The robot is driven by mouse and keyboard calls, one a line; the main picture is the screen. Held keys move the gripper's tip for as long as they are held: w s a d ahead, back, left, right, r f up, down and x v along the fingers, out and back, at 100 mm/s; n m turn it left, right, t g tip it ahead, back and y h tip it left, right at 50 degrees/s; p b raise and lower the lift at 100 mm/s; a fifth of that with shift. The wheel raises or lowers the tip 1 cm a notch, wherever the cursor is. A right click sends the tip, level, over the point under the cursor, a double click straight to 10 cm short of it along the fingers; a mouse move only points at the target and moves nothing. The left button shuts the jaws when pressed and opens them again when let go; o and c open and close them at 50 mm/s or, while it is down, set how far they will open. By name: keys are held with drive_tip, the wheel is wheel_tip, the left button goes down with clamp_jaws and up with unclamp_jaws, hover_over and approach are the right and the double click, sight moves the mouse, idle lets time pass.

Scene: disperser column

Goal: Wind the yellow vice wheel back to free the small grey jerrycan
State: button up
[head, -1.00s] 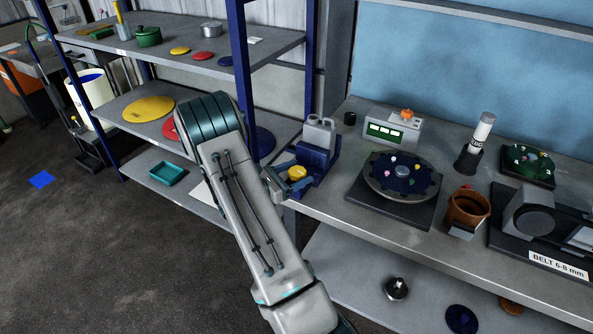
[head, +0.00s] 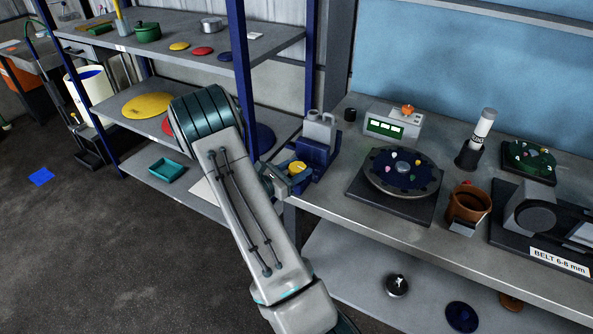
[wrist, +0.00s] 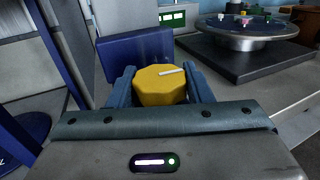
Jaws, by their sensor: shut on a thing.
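The yellow vice wheel (wrist: 160,84) is a faceted knob with a pale mark on its face, and it also shows in the head view (head: 297,168). My gripper (head: 290,176) is shut on it, with one blue finger at each side in the wrist view (wrist: 160,90). The blue vice (head: 318,160) stands at the left end of the bench. The small grey jerrycan (head: 319,127) sits upright in the vice, behind the wheel. I cannot tell whether the jaws touch it.
A turntable (head: 402,172) with small coloured pieces stands right of the vice, with a grey box with a green display (head: 390,122) behind it. A blue-posted shelf rack (head: 240,80) is close on the left. A brown pot (head: 467,207) stands farther right.

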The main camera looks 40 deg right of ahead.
drive_tip(key=n+t+y+b, duration=0.1)
drive_tip(key=n+t+b, duration=0.1)
drive_tip(key=t, duration=0.3)
drive_tip(key=shift+s+f+n+b, duration=0.15)
drive_tip(key=shift+n+b, duration=0.2)
drive_tip(key=shift+n, duration=0.35)
drive_tip(key=shift+n+t+y+b, duration=0.6)
drive_tip(key=shift+n+t, duration=0.3)
drive_tip(key=shift+t, duration=0.8)
drive_tip(key=o, duration=1)
drive_tip(key=shift+a, duration=0.1)
